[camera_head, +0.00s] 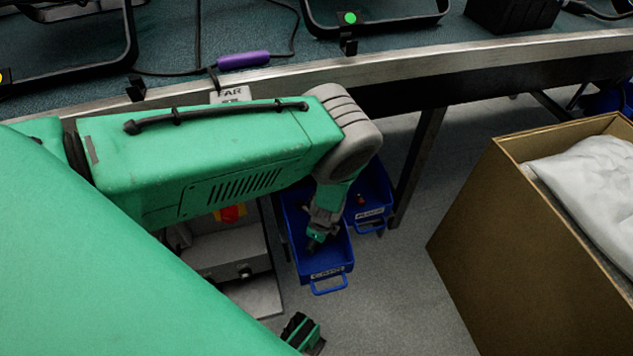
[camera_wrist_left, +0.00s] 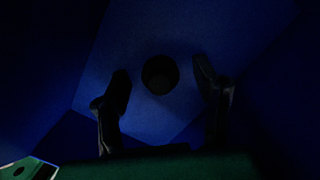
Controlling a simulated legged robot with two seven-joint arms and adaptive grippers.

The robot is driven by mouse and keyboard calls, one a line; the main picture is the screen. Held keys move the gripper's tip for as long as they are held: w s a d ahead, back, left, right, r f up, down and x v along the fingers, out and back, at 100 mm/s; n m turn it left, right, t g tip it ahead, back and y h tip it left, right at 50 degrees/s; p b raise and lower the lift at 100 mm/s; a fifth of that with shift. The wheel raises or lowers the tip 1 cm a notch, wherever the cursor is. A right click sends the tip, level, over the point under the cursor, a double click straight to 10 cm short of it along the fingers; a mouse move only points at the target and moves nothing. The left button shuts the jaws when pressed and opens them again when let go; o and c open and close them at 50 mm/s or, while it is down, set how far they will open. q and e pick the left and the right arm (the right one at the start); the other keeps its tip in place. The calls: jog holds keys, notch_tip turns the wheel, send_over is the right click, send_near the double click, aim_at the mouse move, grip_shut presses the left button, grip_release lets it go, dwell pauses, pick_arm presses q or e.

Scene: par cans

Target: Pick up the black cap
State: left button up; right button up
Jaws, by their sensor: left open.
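The black cap (camera_wrist_left: 160,75) shows in the left wrist view as a dark round shape on the blue floor of a bin. My left gripper (camera_wrist_left: 166,92) is open, with one dark finger on each side of the cap and a gap visible on both sides. In the head view my left gripper (camera_head: 317,240) points down inside the blue bin (camera_head: 327,270), and the cap cannot be made out there. A black and green part at the bottom edge looks like my right gripper (camera_head: 303,333); its fingers are unclear.
A second blue bin (camera_head: 371,197) stands beside the first, under the table (camera_head: 480,63). A cardboard box (camera_head: 500,255) with white wrapping (camera_head: 590,170) stands at the right. A purple-handled tool (camera_head: 243,60) lies on the table. Grey floor is clear between bins and box.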

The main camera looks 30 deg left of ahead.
pick_arm(q)
jog(key=shift+r, duration=0.1)
jog(key=c, duration=0.9)
